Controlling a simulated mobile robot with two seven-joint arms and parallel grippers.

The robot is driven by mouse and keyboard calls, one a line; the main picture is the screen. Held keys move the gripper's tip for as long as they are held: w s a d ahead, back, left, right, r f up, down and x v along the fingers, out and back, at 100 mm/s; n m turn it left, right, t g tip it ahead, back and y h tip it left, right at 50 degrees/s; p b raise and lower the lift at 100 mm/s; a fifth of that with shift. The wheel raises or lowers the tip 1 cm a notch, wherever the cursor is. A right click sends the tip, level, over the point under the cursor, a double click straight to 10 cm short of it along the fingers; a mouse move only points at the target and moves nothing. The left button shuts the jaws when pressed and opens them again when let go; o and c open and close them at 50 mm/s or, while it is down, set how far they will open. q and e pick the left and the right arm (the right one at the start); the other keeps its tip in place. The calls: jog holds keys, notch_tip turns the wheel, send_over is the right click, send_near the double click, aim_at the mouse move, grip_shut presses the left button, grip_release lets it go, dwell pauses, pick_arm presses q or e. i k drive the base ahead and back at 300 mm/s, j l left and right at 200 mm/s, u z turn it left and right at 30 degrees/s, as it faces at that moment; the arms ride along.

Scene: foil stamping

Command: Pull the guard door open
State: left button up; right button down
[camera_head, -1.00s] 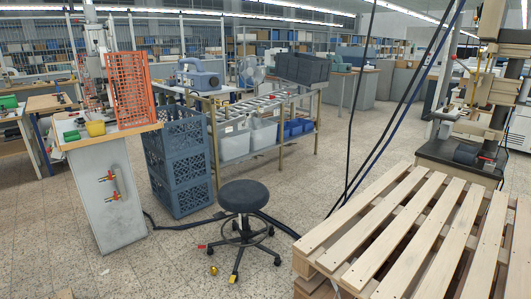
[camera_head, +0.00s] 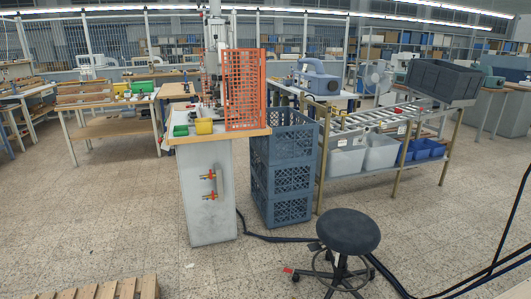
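The orange mesh guard door (camera_head: 242,90) stands upright on the right side of the press station's wooden top (camera_head: 218,137). The grey and white foil stamping press (camera_head: 213,50) rises behind and to the left of it. The station has a pale grey pedestal (camera_head: 207,190) with red and brass fittings on its front. Whether the door is closed or partly open cannot be told from here. Neither of my grippers shows in the head view.
A black stool (camera_head: 347,232) stands at the front right of the station. Blue crates (camera_head: 285,175) are stacked beside the pedestal, with a roller rack (camera_head: 385,172) further right. A dark hose runs across the floor. A pallet (camera_head: 95,290) lies at the lower left.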

aim_at(258, 60)
jog(key=i+j+u, duration=0.1)
jog(key=i, duration=0.3)
jog(key=i+j+u, duration=0.15)
jog(key=i+j, duration=0.15)
jog(key=i, duration=0.15)
jog(key=i+j, duration=0.1)
jog(key=i, duration=0.45)
jog(key=i+j, duration=0.15)
jog(key=i, duration=0.45)
jog(key=i+j+z, duration=0.1)
jog(key=i, duration=0.45)
jog(key=i+j, duration=0.15)
jog(key=i, duration=0.4)
